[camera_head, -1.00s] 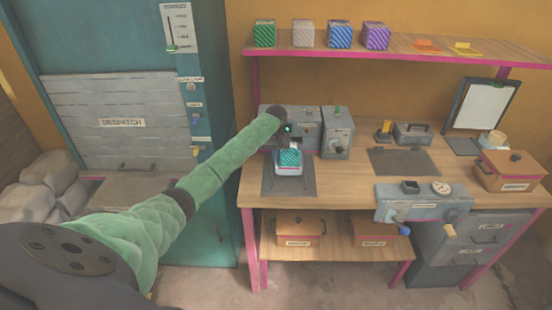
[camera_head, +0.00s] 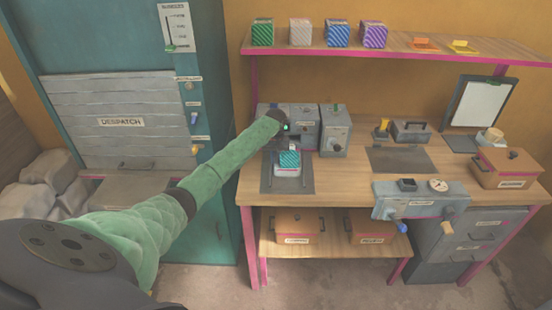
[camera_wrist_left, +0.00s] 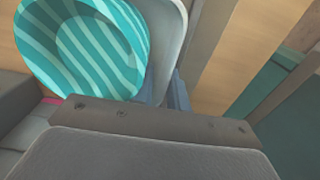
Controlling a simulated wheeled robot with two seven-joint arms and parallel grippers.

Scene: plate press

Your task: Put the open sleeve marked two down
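A pale sleeve (camera_head: 289,172) with a teal-and-white striped top (camera_head: 289,159) is over the dark mat (camera_head: 300,186) at the left end of the bench. I cannot read a number on it. My left gripper (camera_head: 284,145) is at its back edge and appears shut on it; the fingertips are mostly hidden. In the left wrist view the striped top (camera_wrist_left: 85,45) looks round, beside a pale curved rim (camera_wrist_left: 166,45), close to the gripper body. I cannot tell whether the sleeve touches the mat. My right gripper is out of view.
Grey machines (camera_head: 335,130) stand right behind the sleeve. A second dark mat (camera_head: 400,160) lies bare at mid-bench. A grey unit with a gauge (camera_head: 425,200) is at the front edge, and a lidded brown box (camera_head: 508,168) is at right. Striped boxes (camera_head: 338,33) line the shelf above.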

